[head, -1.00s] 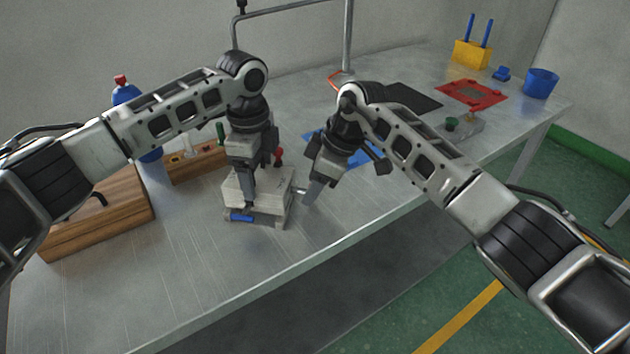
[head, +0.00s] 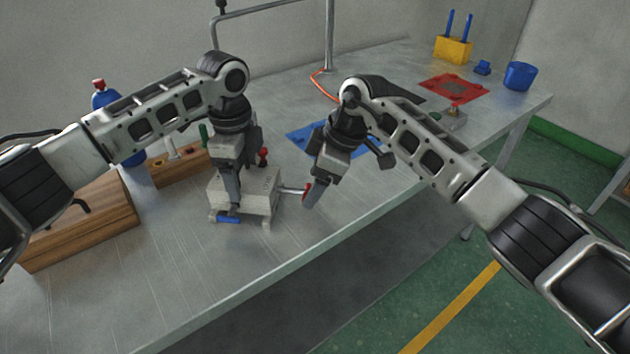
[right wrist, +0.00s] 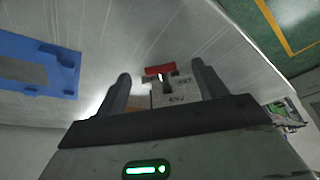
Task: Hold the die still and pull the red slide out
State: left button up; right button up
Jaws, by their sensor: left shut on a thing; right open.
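The die (head: 258,192) is a pale grey block standing on the metal table. My left gripper (head: 232,203) reaches down from above and is shut on the die. The red slide (head: 307,190) shows as a red end piece on a thin rod out of the die's right side. My right gripper (head: 315,194) is beside that red end, its fingers partly overlapping it. In the right wrist view the fingers are apart, the red slide's crossbar (right wrist: 160,69) lies between their tips, and the lettered die (right wrist: 180,94) is below it. I see no contact with the crossbar.
A blue tray (head: 301,136) lies behind my right gripper. A wooden box (head: 85,228) and a wooden rack (head: 180,168) stand at the left. A red plate (head: 455,88) and a blue cup (head: 520,76) are at the far right. The table front is clear.

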pick_arm(q)
jog(key=shift+a, duration=0.1)
pick_arm(e)
jog(key=v, duration=1.1)
jog(key=shift+r, duration=0.15)
pick_arm(q)
jog(key=o, duration=1.6)
